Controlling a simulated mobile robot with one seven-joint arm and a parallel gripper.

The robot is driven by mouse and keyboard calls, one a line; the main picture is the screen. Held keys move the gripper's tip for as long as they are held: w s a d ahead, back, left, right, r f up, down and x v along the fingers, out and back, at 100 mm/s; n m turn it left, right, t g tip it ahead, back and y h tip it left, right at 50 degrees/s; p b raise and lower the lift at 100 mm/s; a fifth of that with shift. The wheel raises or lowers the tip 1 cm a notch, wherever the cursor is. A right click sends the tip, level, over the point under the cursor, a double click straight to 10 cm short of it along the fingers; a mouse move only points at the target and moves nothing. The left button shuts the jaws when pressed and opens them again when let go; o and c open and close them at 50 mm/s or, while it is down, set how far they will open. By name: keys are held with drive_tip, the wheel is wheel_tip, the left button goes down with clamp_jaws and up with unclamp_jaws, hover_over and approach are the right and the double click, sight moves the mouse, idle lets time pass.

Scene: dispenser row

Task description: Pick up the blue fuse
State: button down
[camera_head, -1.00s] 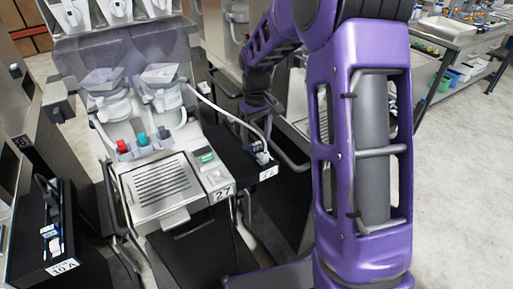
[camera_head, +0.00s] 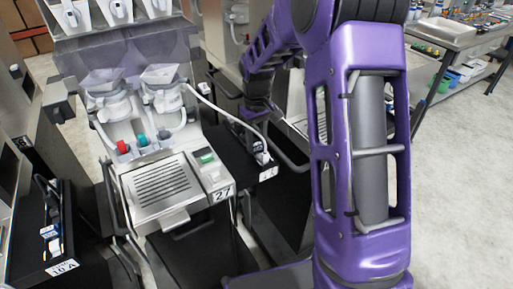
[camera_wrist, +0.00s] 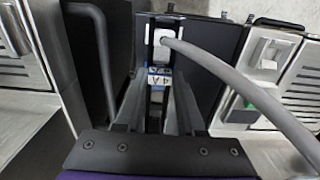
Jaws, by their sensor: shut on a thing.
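In the wrist view my gripper (camera_wrist: 158,92) reaches down into a black tray, with its two dark fingers closed on a small blue-and-white piece, the blue fuse (camera_wrist: 159,72). The fuse carries a small printed label, and much of its body is hidden between the fingers. In the head view my gripper is at the black tray (camera_head: 240,158) right of the dispenser, and the fuse there is too small and covered to make out.
A grey cable (camera_wrist: 235,78) arches over the tray close to my gripper. Dispenser 27 (camera_head: 165,190) stands left of the tray. Another black tray (camera_head: 30,262) with small blue-and-white pieces is at the far left. Open floor (camera_head: 455,190) lies to the right.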

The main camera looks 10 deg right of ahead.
sight(257, 144)
drive_tip(key=shift+r, duration=0.15)
wheel_tip(257, 144, up, 10)
drive_tip(key=shift+p, duration=0.35)
drive_tip(key=shift+r, duration=0.9)
idle(1.0)
drive_tip(key=shift+r, duration=1.5)
